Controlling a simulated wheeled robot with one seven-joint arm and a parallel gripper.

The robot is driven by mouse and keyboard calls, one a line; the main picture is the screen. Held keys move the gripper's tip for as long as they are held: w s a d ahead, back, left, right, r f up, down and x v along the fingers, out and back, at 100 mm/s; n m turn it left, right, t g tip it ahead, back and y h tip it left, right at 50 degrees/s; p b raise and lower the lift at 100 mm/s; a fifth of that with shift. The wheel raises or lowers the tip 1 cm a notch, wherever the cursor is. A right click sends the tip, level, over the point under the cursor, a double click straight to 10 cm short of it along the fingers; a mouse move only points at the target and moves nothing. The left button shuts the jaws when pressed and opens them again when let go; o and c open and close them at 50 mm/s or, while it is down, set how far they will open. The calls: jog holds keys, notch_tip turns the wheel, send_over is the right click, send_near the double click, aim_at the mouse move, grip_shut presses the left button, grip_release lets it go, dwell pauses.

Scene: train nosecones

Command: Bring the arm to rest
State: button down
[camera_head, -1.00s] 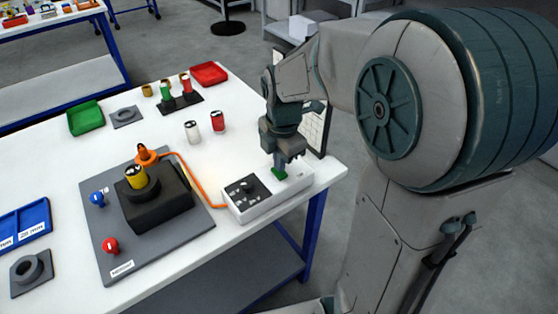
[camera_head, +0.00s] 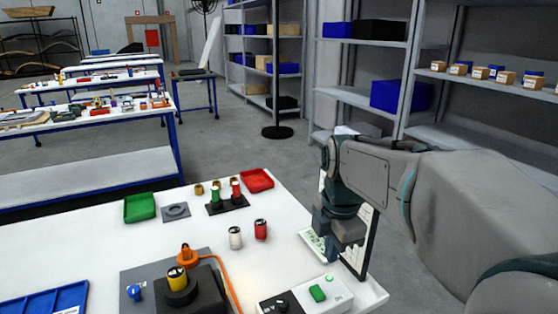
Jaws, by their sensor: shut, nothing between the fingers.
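My gripper (camera_head: 350,262) is shut and empty, pointing down at the right end of the white table (camera_head: 165,232). In the picture it is above and to the right of the white control box (camera_head: 338,299) with the green button (camera_head: 317,293), apart from the button. My arm reaches in from the right, with its forearm roughly level. The fingertips are small and partly hard to make out against the dark-framed panel behind them.
A black fixture (camera_head: 206,290) holds a yellow-topped cylinder (camera_head: 177,279). White (camera_head: 235,238) and red (camera_head: 260,229) cylinders stand mid-table. Green (camera_head: 139,208) and red (camera_head: 257,180) trays lie at the back.

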jog(key=s+d+f+m+t, duration=0.1)
jog(key=s+f+m, duration=0.2)
jog(key=m, duration=0.7)
jog(key=s+f+m, duration=0.4)
jog(key=s+m, duration=0.4)
jog(key=m, duration=0.3)
jog(key=shift+s+d+m+t, duration=0.3)
jog(key=shift+d+t, duration=0.1)
